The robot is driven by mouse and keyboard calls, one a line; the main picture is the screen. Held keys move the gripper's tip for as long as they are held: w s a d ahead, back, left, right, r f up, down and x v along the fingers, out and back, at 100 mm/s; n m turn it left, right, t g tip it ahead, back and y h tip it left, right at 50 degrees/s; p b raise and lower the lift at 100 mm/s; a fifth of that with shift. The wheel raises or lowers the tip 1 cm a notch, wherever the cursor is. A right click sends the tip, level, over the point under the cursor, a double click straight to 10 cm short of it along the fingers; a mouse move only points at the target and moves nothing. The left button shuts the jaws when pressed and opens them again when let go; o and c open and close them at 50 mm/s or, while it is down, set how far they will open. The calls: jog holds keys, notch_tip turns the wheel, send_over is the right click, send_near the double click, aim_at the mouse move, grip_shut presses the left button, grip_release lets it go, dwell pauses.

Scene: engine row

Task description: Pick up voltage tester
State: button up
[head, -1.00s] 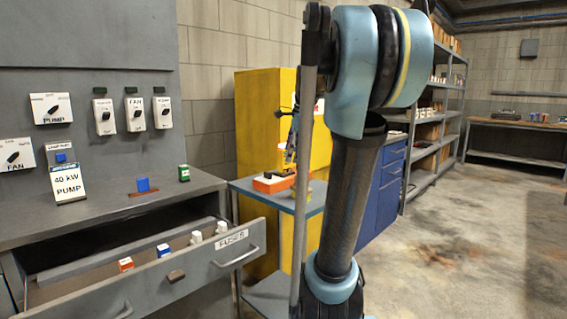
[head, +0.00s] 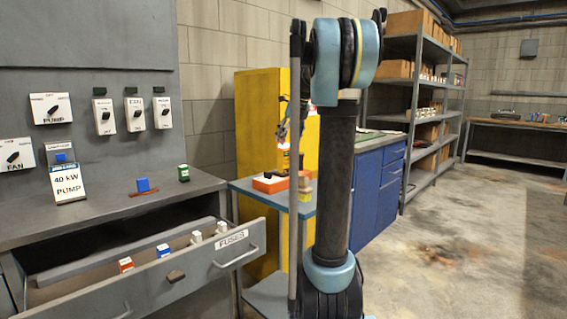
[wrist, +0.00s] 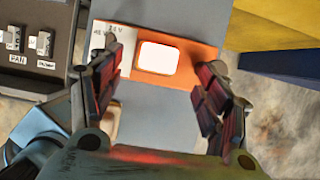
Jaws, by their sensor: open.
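An orange piece (head: 270,184) with a white top lies on the blue cart. In the wrist view the orange piece (wrist: 203,60) carries a bright white rectangle and a pale panel with voltage marks. It may be the voltage tester; I cannot tell for sure. My gripper (wrist: 161,65) is open, with its dark red-padded fingers apart on either side of the white rectangle and nothing held between them. In the head view my gripper (head: 284,134) hangs above the orange piece, partly hidden by my arm. A beige item shows partly behind the left finger.
The blue cart (head: 245,187) stands between the open fuse drawer (head: 200,262) and a blue cabinet (head: 378,190). A yellow cabinet (head: 255,120) is behind it. A small yellowish block (head: 305,187) sits right of the orange piece. The floor at right is clear.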

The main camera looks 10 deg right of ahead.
aim_at(281, 159)
jog(key=x, duration=1.1)
jog(key=shift+s+a+f, duration=0.1)
jog(key=shift+f, duration=0.1)
jog(key=shift+c, duration=0.6)
jog(key=c, duration=1.3)
